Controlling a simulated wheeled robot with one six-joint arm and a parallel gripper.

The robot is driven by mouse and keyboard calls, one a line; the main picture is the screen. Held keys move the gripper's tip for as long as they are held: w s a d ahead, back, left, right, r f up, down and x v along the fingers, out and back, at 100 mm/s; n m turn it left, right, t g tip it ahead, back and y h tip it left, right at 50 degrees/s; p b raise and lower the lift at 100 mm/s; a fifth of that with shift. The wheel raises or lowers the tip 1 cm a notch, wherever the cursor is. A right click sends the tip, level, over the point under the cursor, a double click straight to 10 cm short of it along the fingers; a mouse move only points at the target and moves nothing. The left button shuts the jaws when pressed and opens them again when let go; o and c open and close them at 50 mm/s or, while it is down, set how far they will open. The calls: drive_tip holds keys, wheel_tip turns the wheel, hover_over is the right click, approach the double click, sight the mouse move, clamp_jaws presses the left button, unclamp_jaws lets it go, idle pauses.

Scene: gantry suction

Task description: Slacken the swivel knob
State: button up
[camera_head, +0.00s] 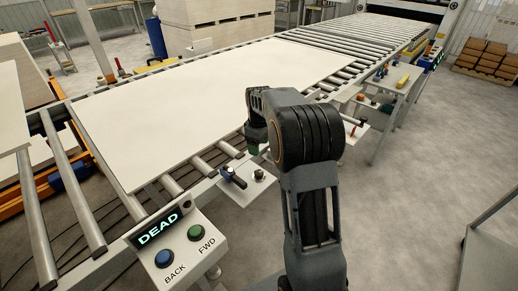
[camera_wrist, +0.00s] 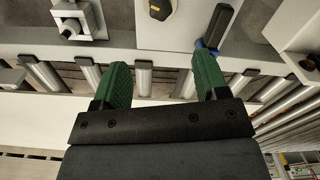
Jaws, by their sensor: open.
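My gripper (camera_wrist: 162,78) shows as two green fingers in the wrist view, spread apart with nothing between them. In the head view my gripper (camera_head: 254,150) is mostly hidden by the arm, above the conveyor's near edge. Just below it in that picture, a grey bracket plate (camera_head: 240,194) carries a small dark knob (camera_head: 259,174) and a blue-and-black handle (camera_head: 230,176). In the wrist view a dark-tipped knob (camera_wrist: 70,29) sits on a grey block at upper left, apart from the fingers. I cannot tell which one is the swivel knob.
A large pale board (camera_head: 205,105) lies on the rollers. A control box (camera_head: 180,245) with blue and green buttons and a display reading "DEAD" stands at the front. Open floor lies to the right.

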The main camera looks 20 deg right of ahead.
sight(259, 172)
drive_tip(key=shift+r, duration=0.15)
wheel_tip(259, 172, down, 14)
drive_tip(key=m+p, duration=0.2)
drive_tip(key=m, duration=1.1)
drive_tip(key=shift+p, duration=0.3)
drive_tip(key=c, duration=0.9)
